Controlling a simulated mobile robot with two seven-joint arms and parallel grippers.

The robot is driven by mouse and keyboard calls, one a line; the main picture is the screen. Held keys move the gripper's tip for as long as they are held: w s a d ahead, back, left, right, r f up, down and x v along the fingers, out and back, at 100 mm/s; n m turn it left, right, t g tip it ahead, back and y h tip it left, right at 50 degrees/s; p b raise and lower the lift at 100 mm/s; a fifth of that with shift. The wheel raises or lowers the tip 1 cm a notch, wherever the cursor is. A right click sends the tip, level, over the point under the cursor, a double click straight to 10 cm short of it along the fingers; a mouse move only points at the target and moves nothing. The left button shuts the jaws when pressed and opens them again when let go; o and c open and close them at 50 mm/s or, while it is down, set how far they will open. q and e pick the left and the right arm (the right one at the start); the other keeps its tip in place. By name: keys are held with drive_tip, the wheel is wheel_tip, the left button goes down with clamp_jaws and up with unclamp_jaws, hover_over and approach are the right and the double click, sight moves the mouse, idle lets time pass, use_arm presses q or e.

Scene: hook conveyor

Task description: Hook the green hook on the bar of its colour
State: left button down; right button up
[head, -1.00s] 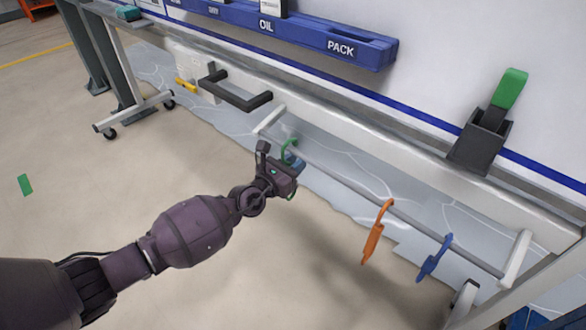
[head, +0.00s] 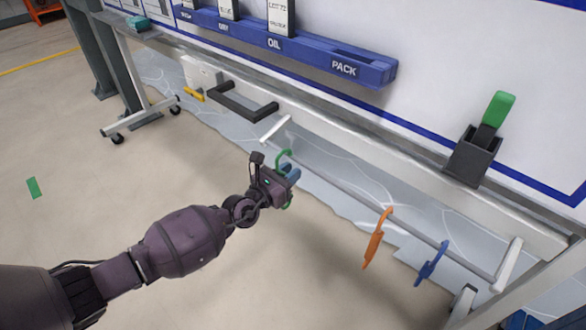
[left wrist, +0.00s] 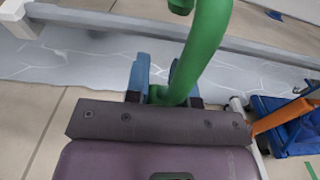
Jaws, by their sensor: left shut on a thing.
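The green hook (head: 284,156) stands up from my left gripper (head: 288,174), which is shut on its lower part. In the left wrist view the hook's thick green shaft (left wrist: 207,40) rises between the two blue fingers (left wrist: 163,88), its curved top cut off by the picture edge. A long grey bar (head: 345,183) runs on white brackets beside the gripper; I see no green on it. The hook's top is close to the bar's left end, and I cannot tell whether they touch. An orange hook (head: 375,242) and a blue hook (head: 431,263) hang on the bar's right part.
A dark handle (head: 243,108) juts out left of the bar. A blue shelf (head: 310,58) and a dark holder with a green-topped thing (head: 476,157) are above. A green patch (head: 34,188) lies on the floor. The bar's middle is clear.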

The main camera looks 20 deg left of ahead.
use_arm(q)
drive_tip(key=v, duration=1)
drive_tip(key=shift+s+p, duration=0.4)
idle(0.7)
drive_tip(key=shift+a+r, duration=0.1)
idle(1.2)
